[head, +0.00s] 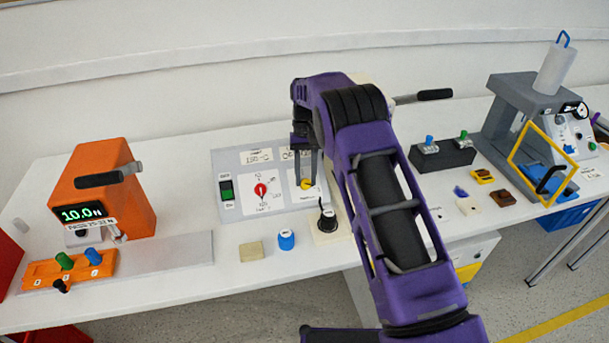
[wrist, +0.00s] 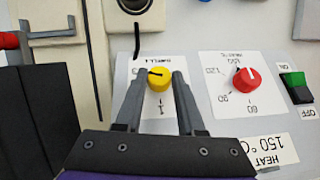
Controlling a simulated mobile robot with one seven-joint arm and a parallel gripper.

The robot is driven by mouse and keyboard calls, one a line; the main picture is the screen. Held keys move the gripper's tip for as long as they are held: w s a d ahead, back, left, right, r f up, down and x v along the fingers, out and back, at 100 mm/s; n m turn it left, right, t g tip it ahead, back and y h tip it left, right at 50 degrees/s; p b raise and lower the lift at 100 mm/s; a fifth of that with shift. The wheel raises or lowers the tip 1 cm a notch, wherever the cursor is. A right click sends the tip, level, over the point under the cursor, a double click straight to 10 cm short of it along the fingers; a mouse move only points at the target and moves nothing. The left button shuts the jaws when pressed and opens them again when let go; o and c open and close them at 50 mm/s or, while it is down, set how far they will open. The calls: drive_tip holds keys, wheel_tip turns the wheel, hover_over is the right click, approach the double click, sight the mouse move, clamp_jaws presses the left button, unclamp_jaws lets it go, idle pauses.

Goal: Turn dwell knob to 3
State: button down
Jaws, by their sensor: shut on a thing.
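The yellow dwell knob (wrist: 158,79) sits on a white label plate (wrist: 125,75) of the grey control panel. The wrist view shows the panel upside down. A dark pointer line on the knob points roughly left in that view; a "1" is printed below the knob, and the other numbers are partly hidden by my fingers. My gripper (wrist: 158,90) is shut on the knob, one finger on each side. In the head view the knob (head: 306,185) shows just below my gripper (head: 306,172).
A red knob (wrist: 244,80) with its own scale and a green switch (wrist: 295,82) are beside the dwell knob on the panel. A black plug-like part (head: 327,222) and a blue cap (head: 286,239) are close in front. An orange device (head: 135,185) stands left, a grey press (head: 510,125) right.

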drive_tip(key=shift+d+m+y, duration=0.1)
drive_tip(key=shift+m+y, duration=0.3)
drive_tip(key=shift+y, duration=0.1)
drive_tip(key=c, duration=0.5)
unclamp_jaws()
